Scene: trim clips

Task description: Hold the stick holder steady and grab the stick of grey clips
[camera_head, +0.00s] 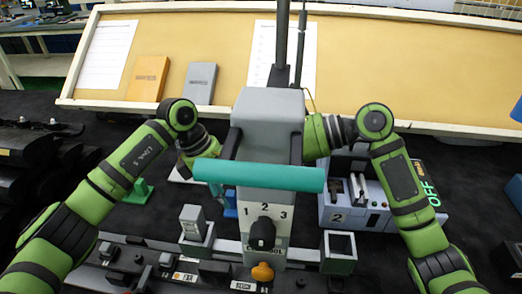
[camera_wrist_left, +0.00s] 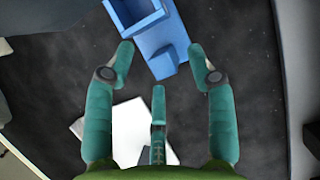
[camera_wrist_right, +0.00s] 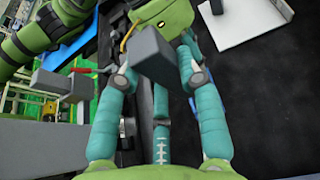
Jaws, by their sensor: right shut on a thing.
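A blue stick holder (camera_wrist_left: 165,42) lies on the dark mat in the left wrist view, with an open square socket. A small part of a blue piece (camera_head: 230,204) shows in the head view behind the grey machine. My left gripper (camera_wrist_left: 165,52) is open, its fingertips apart above the near end of the blue holder. In the right wrist view my right gripper (camera_wrist_right: 157,75) is shut on a grey block (camera_wrist_right: 150,50), which looks like the stick of grey clips seen end-on.
The grey machine (camera_head: 268,120) with a teal bar (camera_head: 258,176) stands between my arms. A green holder (camera_head: 138,191) is at left, a grey switch box (camera_head: 348,212) at right. A white tray (camera_wrist_left: 130,135) lies near my left gripper. A board (camera_head: 400,70) closes off the back.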

